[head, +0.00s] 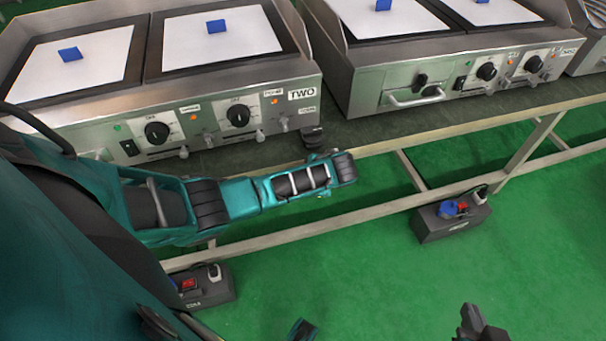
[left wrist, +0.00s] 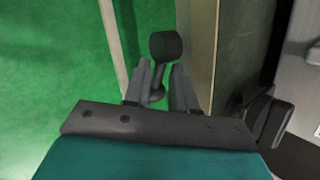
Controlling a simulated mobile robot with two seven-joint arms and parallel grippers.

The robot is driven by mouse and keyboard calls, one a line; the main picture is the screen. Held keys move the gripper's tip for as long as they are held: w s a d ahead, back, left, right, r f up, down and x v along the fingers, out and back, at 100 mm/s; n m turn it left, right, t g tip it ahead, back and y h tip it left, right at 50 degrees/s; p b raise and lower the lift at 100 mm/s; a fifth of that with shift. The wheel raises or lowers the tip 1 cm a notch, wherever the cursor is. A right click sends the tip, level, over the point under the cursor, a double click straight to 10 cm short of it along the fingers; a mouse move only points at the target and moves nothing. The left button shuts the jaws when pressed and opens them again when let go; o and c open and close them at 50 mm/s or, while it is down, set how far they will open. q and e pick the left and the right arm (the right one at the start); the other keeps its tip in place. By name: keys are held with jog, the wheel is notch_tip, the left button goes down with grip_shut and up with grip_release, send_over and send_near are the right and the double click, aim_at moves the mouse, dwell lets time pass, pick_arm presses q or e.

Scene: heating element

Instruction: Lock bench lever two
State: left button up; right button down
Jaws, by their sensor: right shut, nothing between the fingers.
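The bench lever (left wrist: 165,46) has a dark round knob on a stem. It stands out past the bench edge in the left wrist view. My left gripper (left wrist: 160,86) has its two grey fingers apart, one on each side of the lever's stem; I cannot tell whether either touches it. In the head view my left arm reaches along the front of the griddle labelled TWO (head: 301,94), and it hides the lever and the fingers. A dark block (head: 313,137) sits at the bench edge beside the arm's end. My right gripper (head: 478,325) is shut and empty, low over the green floor.
The bench (head: 375,132) runs along the griddles, with its front edge close to my left arm. A second griddle (head: 440,85) stands to the right. Green floor (head: 350,265) is open in front.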

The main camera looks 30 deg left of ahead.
pick_arm(q)
jog(key=shift+w+a+f, duration=0.15)
jog(key=shift+a+f, duration=0.25)
jog(key=shift+f, duration=0.2)
jog(key=shift+c, duration=0.4)
grip_shut()
